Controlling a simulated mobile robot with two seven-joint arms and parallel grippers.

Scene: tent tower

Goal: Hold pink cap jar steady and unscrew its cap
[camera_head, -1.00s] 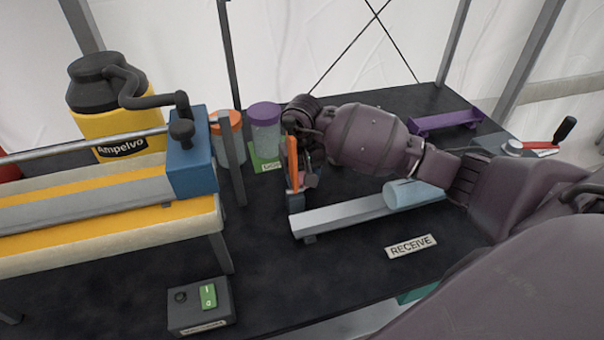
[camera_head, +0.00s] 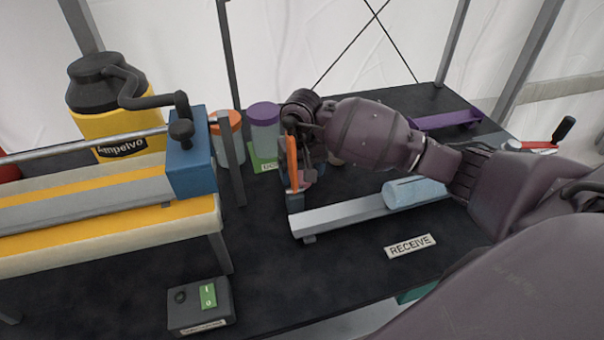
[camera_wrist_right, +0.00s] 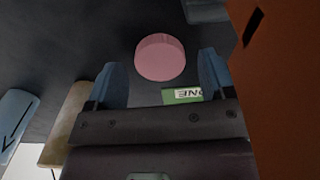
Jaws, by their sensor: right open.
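A round pink cap (camera_wrist_right: 160,58) shows from above in the right wrist view, between and slightly beyond my gripper's blue fingertips. The jar body below it is not visible there. My right gripper (camera_wrist_right: 162,70) is open, with a gap on both sides of the cap. In the head view, my right gripper (camera_head: 302,186) points down over the table behind the rail. A small pinkish patch (camera_head: 310,177) shows beside its fingers, and the arm hides most of that spot. My left gripper is in neither current view.
An orange-lidded jar (camera_head: 228,130) and a purple-lidded jar (camera_head: 264,125) stand left of my gripper, near a green sign (camera_head: 265,165). A pale rail (camera_head: 345,213) bears a light blue cylinder (camera_head: 412,193). A blue-ended press (camera_head: 190,155) stands left.

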